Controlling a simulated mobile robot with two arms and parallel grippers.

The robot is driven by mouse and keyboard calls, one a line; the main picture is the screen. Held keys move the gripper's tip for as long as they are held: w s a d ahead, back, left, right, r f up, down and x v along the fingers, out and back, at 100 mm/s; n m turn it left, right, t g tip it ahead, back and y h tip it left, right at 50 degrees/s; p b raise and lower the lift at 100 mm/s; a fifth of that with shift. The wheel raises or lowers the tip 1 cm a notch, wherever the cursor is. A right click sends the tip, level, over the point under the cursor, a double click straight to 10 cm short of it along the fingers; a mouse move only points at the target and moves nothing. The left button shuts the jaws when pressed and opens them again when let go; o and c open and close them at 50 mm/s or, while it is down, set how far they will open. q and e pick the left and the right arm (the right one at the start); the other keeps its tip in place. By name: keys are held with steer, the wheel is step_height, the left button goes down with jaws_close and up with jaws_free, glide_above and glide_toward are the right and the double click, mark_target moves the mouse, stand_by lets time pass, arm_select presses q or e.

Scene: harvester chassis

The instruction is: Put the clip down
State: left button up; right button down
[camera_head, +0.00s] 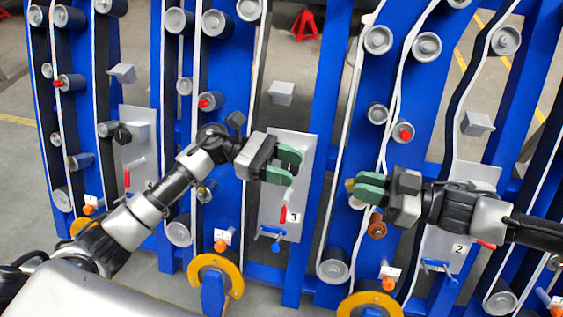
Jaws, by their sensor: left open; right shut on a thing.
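My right gripper (362,188) is shut at the middle right, its green fingers pointing left. It is in front of a blue frame with white belts. A small yellow-brown bit of the clip (350,185) shows at its fingertips; the fingers hide the rest. My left gripper (292,164) is open and empty, its green fingers apart. It is in front of the grey plate marked 3 (294,190), and I cannot tell how far from it.
Blue upright frames with grey rollers (378,40) and white belts fill the view. A red handle (283,213) and a blue clamp-like part (270,232) are on the plate marked 3. Yellow rings (216,262) stand low in front. A red stand (305,25) is behind.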

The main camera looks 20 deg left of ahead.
arm_select(q)
steer(key=s+d, duration=0.1)
steer(key=d, duration=0.9)
steer(key=shift+d, duration=0.4)
jaws_close()
arm_select(e)
steer(key=c, duration=1)
jaws_free()
